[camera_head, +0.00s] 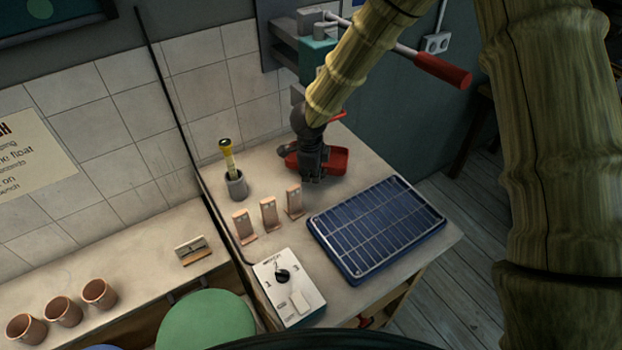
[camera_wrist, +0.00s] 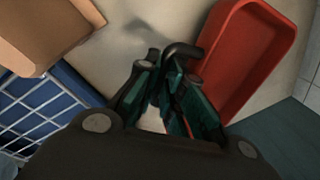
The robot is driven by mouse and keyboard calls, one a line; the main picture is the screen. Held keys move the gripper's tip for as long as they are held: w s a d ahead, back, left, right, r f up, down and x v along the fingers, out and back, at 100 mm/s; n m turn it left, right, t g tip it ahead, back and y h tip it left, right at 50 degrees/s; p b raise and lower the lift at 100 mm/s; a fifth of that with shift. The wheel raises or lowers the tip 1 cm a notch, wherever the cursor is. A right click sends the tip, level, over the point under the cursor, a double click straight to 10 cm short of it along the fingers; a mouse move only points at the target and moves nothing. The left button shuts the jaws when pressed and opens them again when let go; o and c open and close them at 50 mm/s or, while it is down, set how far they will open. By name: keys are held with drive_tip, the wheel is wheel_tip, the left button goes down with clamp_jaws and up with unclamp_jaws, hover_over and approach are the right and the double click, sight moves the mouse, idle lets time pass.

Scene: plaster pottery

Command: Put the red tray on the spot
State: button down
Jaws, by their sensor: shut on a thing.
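The red tray (camera_head: 336,162) is at the back of the bench, partly hidden behind my gripper (camera_head: 313,180). In the wrist view the red tray (camera_wrist: 245,58) lies to the right of my gripper (camera_wrist: 172,75), its near left wall beside the dark fingers. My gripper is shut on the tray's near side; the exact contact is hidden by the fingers. I cannot tell whether the tray rests on the bench or is slightly raised. No marked spot can be made out.
A blue gridded rack (camera_head: 377,228) fills the bench's right front. Several upright tan pieces (camera_head: 269,213) stand left of it, behind a white control box (camera_head: 289,288). A grey cup (camera_head: 236,185) holds a yellow-handled tool. Tiled wall (camera_head: 105,125) borders the bench's left.

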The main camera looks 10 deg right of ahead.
sight(312, 188)
drive_tip(key=shift+a+f+p, duration=0.1)
drive_tip(key=shift+f+p, duration=0.45)
drive_tip(key=shift+f, duration=0.9)
drive_tip(key=shift+s+f, duration=0.1)
drive_tip(key=shift+f, duration=0.05)
drive_tip(key=c, duration=1.5)
unclamp_jaws()
drive_tip(key=shift+c, duration=0.2)
wheel_tip(312, 188, up, 12)
drive_tip(key=s+b, duration=0.2)
drive_tip(key=shift+a, duration=0.3)
drive_tip(key=shift+f, duration=0.1)
